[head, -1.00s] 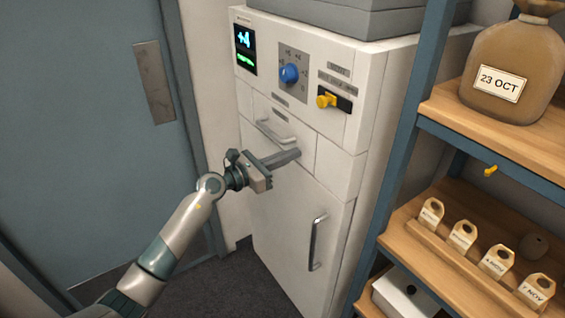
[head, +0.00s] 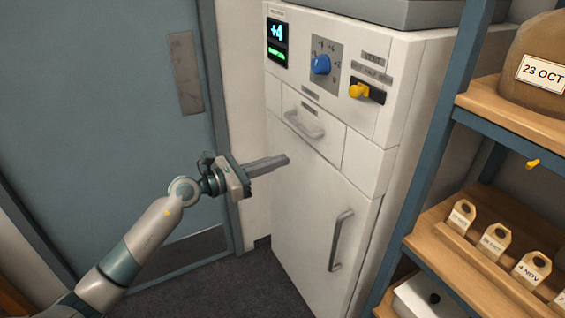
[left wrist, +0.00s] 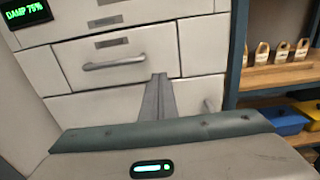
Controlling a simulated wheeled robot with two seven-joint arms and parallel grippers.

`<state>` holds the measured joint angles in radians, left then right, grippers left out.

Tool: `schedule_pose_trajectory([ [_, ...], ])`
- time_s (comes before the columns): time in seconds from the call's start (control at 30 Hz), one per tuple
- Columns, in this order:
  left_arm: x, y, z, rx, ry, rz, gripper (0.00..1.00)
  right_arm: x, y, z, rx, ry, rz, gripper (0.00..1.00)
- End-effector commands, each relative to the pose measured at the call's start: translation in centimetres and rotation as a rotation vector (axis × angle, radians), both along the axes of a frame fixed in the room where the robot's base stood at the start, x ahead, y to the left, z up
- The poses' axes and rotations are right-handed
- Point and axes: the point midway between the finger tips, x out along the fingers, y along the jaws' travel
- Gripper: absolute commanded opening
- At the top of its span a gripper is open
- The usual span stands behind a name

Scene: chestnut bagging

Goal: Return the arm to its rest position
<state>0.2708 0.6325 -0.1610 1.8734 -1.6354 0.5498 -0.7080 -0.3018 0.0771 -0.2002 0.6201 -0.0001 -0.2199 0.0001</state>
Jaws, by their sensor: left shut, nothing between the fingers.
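My left gripper (head: 284,160) is in the middle of the head view, shut and empty. Its fingers point right, in front of the white cabinet (head: 310,225), below the drawer handle (head: 304,124). In the left wrist view the shut fingers (left wrist: 159,80) point at the cabinet front, to the right of and below the drawer handle (left wrist: 114,62). My left arm comes in from the lower left of the head view. My right gripper is in neither view.
The cabinet carries a blue dial (head: 320,65), a yellow switch (head: 359,91) and a lit display (head: 277,32). A shelf rack (head: 520,118) with a labelled sack (head: 540,72) and several tags stands at the right. A blue-grey door (head: 95,110) is at the left. Dark floor is clear below.

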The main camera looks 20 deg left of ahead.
Motion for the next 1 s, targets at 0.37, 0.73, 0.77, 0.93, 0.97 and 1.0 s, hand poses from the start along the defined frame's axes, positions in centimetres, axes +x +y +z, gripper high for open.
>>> schedule_pose_trajectory([
  [0.37, 0.0, 0.0, 0.0, 0.0, 0.0, 0.0, 0.0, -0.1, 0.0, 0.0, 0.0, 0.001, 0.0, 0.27],
  [0.73, 1.1, 1.3, -6.8, -0.287, 0.217, 0.062, 0.0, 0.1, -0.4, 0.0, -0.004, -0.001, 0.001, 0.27],
  [0.77, 1.2, 1.7, -8.2, -0.341, 0.257, 0.078, 0.0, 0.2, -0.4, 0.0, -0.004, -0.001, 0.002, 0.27],
  [0.93, 1.2, 3.9, -17.6, -0.685, 0.506, 0.204, 0.0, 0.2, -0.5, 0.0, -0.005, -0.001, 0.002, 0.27],
  [0.97, 0.9, 4.2, -19.5, -0.746, 0.549, 0.231, 0.0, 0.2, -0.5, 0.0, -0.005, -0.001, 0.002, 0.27],
  [1.0, 0.6, 4.8, -22.0, -0.825, 0.605, 0.27, 0.0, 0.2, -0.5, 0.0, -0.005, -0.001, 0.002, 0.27],
])
